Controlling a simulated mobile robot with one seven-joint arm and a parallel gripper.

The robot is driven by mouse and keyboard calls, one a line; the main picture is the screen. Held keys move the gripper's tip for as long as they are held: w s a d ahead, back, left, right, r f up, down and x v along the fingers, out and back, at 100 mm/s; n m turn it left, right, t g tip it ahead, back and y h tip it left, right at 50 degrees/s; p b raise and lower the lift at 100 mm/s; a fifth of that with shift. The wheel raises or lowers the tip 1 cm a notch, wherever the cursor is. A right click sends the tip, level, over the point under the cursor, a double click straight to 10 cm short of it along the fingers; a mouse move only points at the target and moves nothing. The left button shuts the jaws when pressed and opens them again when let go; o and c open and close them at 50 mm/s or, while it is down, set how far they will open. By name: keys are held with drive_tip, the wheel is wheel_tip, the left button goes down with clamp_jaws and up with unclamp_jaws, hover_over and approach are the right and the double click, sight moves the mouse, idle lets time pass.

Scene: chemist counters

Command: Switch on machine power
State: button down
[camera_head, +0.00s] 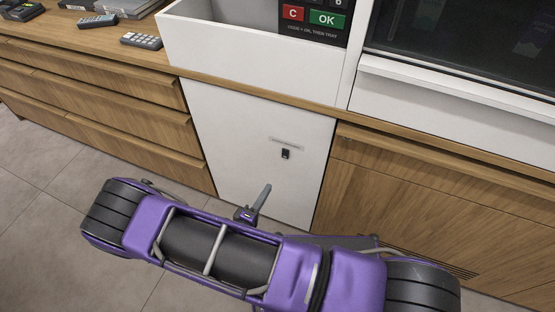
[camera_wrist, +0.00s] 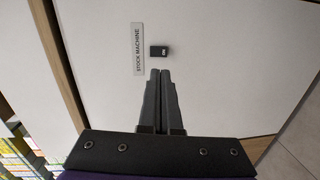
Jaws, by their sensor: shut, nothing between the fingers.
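A small black power switch (camera_head: 285,154) sits on the white machine panel (camera_head: 236,146) below the counter. It also shows in the wrist view (camera_wrist: 159,51), with a light mark on its face, beside a label reading "STOCK MACHINE" (camera_wrist: 138,49). My gripper (camera_wrist: 160,72) is shut and empty. In the wrist view its fingertips point at the switch with a small gap in the picture; I cannot tell how far they are from the panel. In the head view a grey finger of my gripper (camera_head: 265,189) shows below and left of the switch; my arm hides the rest.
Wooden drawers (camera_head: 120,110) flank the panel on the left, and a wooden cabinet front (camera_head: 430,200) is on the right. Above are a white tray (camera_head: 250,55), a keypad with C and OK keys (camera_head: 314,17), and a remote-like device (camera_head: 141,41) on the counter.

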sight(284, 158)
drive_tip(key=shift+s+a+f+n+y, duration=0.25)
drive_tip(key=shift+f+n+y, duration=0.15)
drive_tip(key=shift+f+n, duration=0.2)
drive_tip(key=x, duration=0.4)
drive_tip(key=b+x, duration=0.1)
drive_tip(key=x, duration=0.9)
drive_tip(key=shift+w+r, duration=0.1)
drive_tip(key=shift+r, duration=0.2)
drive_tip(key=shift+w+d+f, duration=0.1)
drive_tip(key=shift+w, duration=0.05)
